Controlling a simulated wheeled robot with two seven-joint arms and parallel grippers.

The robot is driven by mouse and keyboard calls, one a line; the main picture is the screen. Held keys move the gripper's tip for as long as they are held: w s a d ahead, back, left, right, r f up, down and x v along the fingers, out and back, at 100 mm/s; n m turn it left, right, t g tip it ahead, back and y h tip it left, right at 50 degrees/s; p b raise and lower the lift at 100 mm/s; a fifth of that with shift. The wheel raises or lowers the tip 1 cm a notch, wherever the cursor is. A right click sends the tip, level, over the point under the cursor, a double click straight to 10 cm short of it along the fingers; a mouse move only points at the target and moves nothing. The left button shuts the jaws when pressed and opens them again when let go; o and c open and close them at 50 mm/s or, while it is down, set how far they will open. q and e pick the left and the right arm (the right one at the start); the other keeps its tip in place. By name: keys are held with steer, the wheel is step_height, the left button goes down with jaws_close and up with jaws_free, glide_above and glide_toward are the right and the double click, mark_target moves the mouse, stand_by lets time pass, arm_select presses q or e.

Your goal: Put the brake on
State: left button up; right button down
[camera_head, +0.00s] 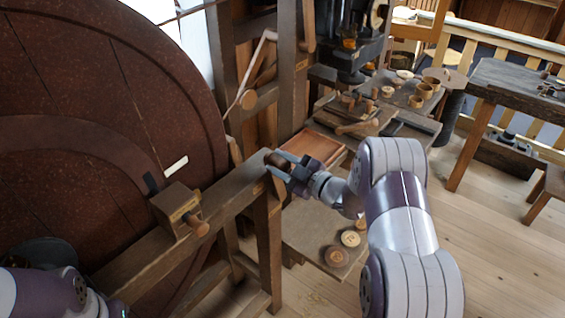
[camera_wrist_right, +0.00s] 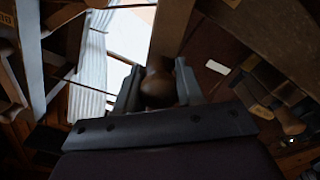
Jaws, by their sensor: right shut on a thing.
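My right gripper (camera_head: 288,169) is at the far end of a long wooden beam (camera_head: 130,250), shut on a dark brown rounded wooden knob (camera_head: 276,160). In the right wrist view the knob (camera_wrist_right: 157,88) sits between the two fingers (camera_wrist_right: 157,90), with a wooden bar (camera_wrist_right: 171,30) running away behind it. I cannot tell how the knob joins the bar. A large reddish-brown wheel (camera_head: 150,75) stands at the left, with a curved dark strip (camera_head: 70,135) across its face and a white mark (camera_head: 176,166). My left gripper is out of sight.
A wooden block with a round handle (camera_head: 180,212) stands on the beam. Below is a low shelf with several round discs (camera_head: 336,256). A workbench with cups and tools (camera_head: 385,110) stands behind, and another table (camera_head: 515,85) at the right. Floor at lower right is clear.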

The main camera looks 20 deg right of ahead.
steer(key=shift+a+f, duration=0.1)
steer(key=c, duration=1)
jaws_free()
steer(key=shift+s, duration=0.1)
steer(key=o, duration=0.3)
steer(key=shift+a, duration=0.1)
steer(key=shift+s+a, duration=0.1)
steer(key=shift+s+d, duration=0.1)
steer(key=shift+d, duration=0.15)
steer(key=b+v, duration=0.2)
steer(key=v, duration=1)
steer(key=shift+s, duration=0.2)
